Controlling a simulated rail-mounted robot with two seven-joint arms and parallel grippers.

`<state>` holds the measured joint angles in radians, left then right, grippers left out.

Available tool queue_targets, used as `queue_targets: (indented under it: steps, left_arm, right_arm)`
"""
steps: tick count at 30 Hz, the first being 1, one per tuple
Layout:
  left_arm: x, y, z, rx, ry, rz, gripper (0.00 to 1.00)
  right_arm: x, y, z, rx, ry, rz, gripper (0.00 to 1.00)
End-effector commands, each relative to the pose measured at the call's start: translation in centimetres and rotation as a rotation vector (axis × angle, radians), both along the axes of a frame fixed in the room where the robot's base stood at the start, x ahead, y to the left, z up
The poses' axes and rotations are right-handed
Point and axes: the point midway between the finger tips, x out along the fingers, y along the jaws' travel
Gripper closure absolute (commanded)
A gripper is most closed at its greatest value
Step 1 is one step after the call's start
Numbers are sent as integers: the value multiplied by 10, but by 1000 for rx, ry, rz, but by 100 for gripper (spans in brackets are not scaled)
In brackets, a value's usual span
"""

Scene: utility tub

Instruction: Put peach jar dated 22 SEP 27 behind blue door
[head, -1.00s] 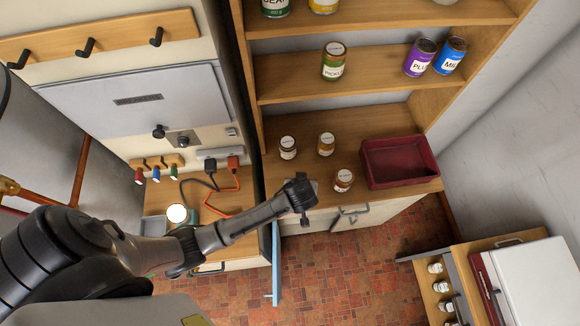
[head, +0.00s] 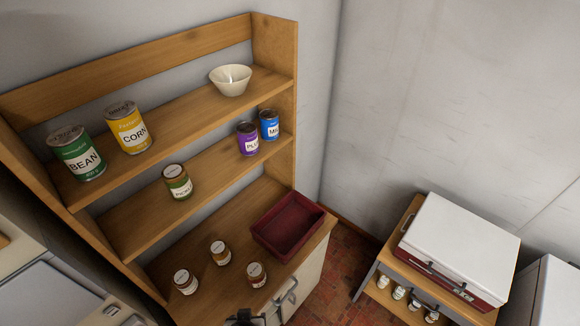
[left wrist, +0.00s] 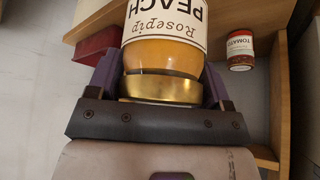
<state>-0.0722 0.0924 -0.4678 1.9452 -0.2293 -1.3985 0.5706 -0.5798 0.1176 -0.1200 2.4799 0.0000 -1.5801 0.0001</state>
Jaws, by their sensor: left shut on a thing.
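My left gripper (left wrist: 160,90) is shut on a peach jar (left wrist: 165,50) in the left wrist view. The jar has a gold lid, orange contents and a white label reading "Rosepip PEACH", upside down in the picture. The purple fingers sit on either side near the lid; no date is readable. In the head view only a dark piece of my left arm or gripper (head: 243,318) shows at the bottom edge, and the held jar is not visible there. The blue door is outside both current views. My right gripper is not in view.
Three small jars (head: 185,281) (head: 220,252) (head: 256,274) stand on the counter beside a dark red tray (head: 256,232). Shelves above hold cans, a pickle jar (head: 177,182) and a bowl (head: 231,80). A tomato jar (left wrist: 240,50) shows in the wrist view.

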Motion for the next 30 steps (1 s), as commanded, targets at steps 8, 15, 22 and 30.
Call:
queue_targets:
  steps: [8,15,22,30]
  left_arm:
    - [-15,-11,82,5,-14,-464,65]
    - [1,25,188,12,-13,-631,65]
    - [31,69,258,6,-6,-614,65]
    - [51,87,299,2,-5,-598,65]
  right_arm:
    - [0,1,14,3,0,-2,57]
    - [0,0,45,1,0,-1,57]
    - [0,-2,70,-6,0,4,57]
    - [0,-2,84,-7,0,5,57]
